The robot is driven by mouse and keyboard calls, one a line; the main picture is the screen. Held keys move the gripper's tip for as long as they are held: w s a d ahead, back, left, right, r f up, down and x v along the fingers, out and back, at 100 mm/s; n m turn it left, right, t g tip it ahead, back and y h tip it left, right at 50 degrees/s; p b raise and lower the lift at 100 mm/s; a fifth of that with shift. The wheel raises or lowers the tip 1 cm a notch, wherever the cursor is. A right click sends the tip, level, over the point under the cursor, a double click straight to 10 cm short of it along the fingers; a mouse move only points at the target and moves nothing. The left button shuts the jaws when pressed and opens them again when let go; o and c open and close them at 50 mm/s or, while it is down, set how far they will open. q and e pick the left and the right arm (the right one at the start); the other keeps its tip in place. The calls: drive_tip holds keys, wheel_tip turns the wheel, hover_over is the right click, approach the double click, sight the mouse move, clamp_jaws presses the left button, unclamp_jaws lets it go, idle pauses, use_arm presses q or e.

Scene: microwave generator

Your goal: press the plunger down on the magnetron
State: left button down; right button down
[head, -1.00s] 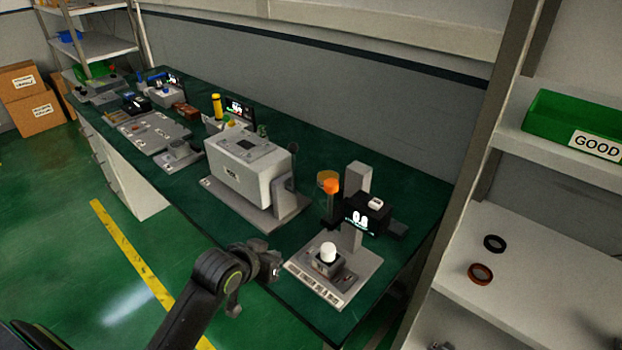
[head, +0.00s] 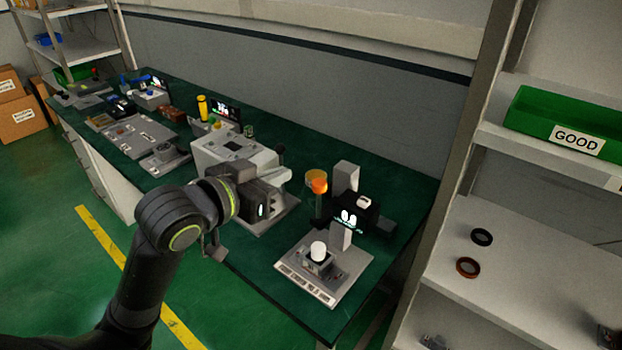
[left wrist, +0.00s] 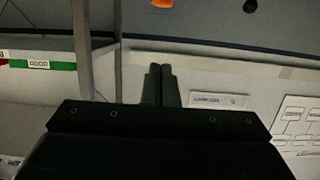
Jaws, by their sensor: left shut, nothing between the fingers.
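The magnetron, as far as I can tell, is the small grey block with a white dome (head: 319,252) on top, sitting on a light grey test plate (head: 347,290) at the near right end of the green bench. Behind it stands a grey column (head: 345,180) with a black head and a lit display; I cannot make out a separate plunger. My left gripper (head: 264,203) is up and left of the magnetron, apart from it, in front of the white microwave unit. In the left wrist view its fingers (left wrist: 160,85) are together and empty. My right gripper is not in view.
An orange-topped lamp (head: 318,187) stands left of the column. A white microwave unit (head: 225,152) sits further left, partly hidden by my arm. The right shelf holds a black ring (head: 482,237), a brown ring (head: 467,268) and a green GOOD bin (head: 565,130).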

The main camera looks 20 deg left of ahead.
use_arm(q)
hover_over(319, 185)
drive_tip(key=s+a, duration=0.1)
wheel_tip(319, 185, down, 2)
wheel_tip(319, 185, down, 4)
drive_tip(key=shift+s+a+f+p, duration=0.1)
drive_tip(key=shift+s+f+p, duration=0.1)
drive_tip(key=shift+p, duration=0.15)
drive_tip(key=shift+w, duration=0.1)
drive_tip(key=shift+f, duration=0.1)
